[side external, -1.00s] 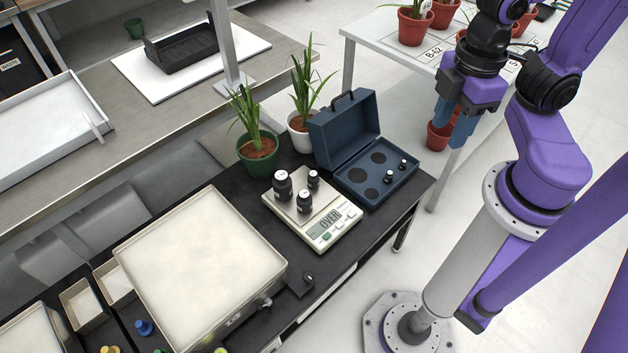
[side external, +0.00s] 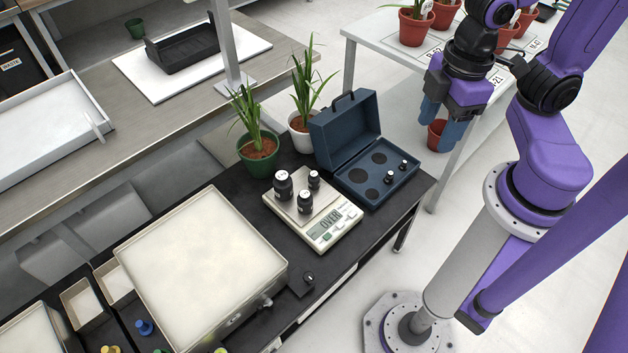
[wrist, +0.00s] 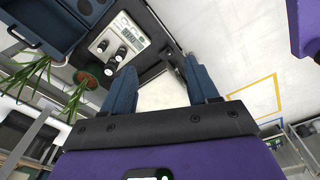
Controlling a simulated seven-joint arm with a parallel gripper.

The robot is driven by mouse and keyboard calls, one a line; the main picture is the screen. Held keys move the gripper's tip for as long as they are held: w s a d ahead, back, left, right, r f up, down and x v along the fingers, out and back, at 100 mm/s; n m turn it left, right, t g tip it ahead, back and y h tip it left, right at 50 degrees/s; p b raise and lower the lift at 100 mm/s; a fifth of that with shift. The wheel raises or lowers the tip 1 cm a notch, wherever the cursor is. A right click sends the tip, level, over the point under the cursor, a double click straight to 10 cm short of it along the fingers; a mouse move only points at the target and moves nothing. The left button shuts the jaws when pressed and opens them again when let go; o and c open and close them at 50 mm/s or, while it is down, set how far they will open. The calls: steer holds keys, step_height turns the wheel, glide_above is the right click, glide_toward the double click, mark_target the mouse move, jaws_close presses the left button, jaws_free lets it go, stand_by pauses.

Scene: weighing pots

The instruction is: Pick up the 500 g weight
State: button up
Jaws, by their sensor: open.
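Three black weights with pale tops stand on the digital scale (side external: 346,216), whose display seems to read "OVER". They are a large one (side external: 283,186), a middle-sized one (side external: 304,203) and a smaller one (side external: 313,179). Two small weights, one (side external: 389,178) and another (side external: 403,165), sit in the open blue case (side external: 345,130). The weight markings are too small to read, so I cannot tell which is 500 g. My gripper (side external: 442,120) is open and empty, up and to the right of the case. The wrist view shows its spread fingers (wrist: 160,82) and the scale (wrist: 131,32) beyond.
A green pot with a plant (side external: 258,150) and a white pot (side external: 300,135) stand behind the scale. A large pale tray (side external: 200,265) lies left of it. A white table (side external: 360,30) with red pots is behind my gripper. A small black knob-like object (side external: 308,277) lies near the front edge.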

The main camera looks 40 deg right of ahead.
steer(key=w+f+m+t+y, duration=0.1)
steer(key=w+f+t, duration=0.1)
steer(key=w+f, duration=0.65)
steer(key=w+f+t+y, duration=0.1)
steer(key=w+f, duration=0.4)
steer(key=w, duration=0.6)
steer(key=w+d+f+t+y, duration=0.1)
steer(key=w+d+f, duration=0.15)
steer(key=f, duration=0.35)
steer(key=w+d+f+t+y, duration=0.1)
steer(key=w+d+f, duration=0.15)
steer(key=f, duration=0.25)
steer(key=s+d+f+m+t+y, duration=0.25)
steer(key=d+f, duration=0.35)
steer(key=f, duration=0.3)
steer(key=m+t, duration=0.2)
glide_toward(315, 174)
steer(key=shift+w+a+f, duration=0.25)
steer(key=shift+w+f, duration=0.15)
steer(key=shift+f, duration=0.1)
steer(key=shift+w+a+f, duration=0.3)
steer(key=shift+w+f, duration=0.1)
steer(key=shift+f, duration=0.1)
steer(key=shift+r+x, duration=0.15)
steer(key=shift+x, duration=1.2)
steer(key=shift+r+x, duration=0.15)
steer(key=shift+x, duration=1.2)
steer(key=shift+w+a, duration=0.1)
